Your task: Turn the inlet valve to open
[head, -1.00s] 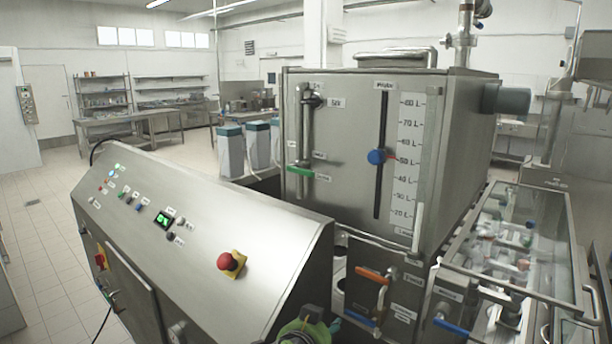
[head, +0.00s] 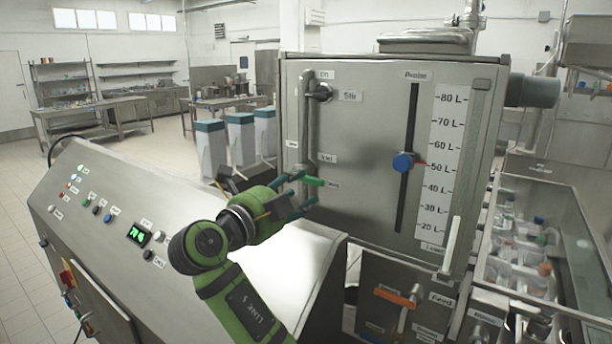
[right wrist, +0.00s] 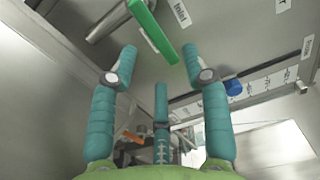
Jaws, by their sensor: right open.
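The inlet valve has a green lever (head: 314,181) on the front of the steel tank, at the lower end of a vertical pipe (head: 308,125). The lever lies about level, across the pipe's line, beside the inlet label (head: 328,159). My right gripper (head: 304,190) is open with its teal fingers just in front of the lever. In the right wrist view, the green lever (right wrist: 152,28) shows at the top, just past and between the spread fingertips (right wrist: 158,50). I cannot tell whether a finger touches it. The fingers partly hide the valve in the head view. My left gripper is not in view.
A blue slider knob (head: 403,162) sits on the tank beside the litre scale (head: 443,160). The sloped control panel (head: 110,205) lies below my right arm. An orange handle (head: 395,298) is below the tank. A bin of bottles (head: 560,240) stands at right.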

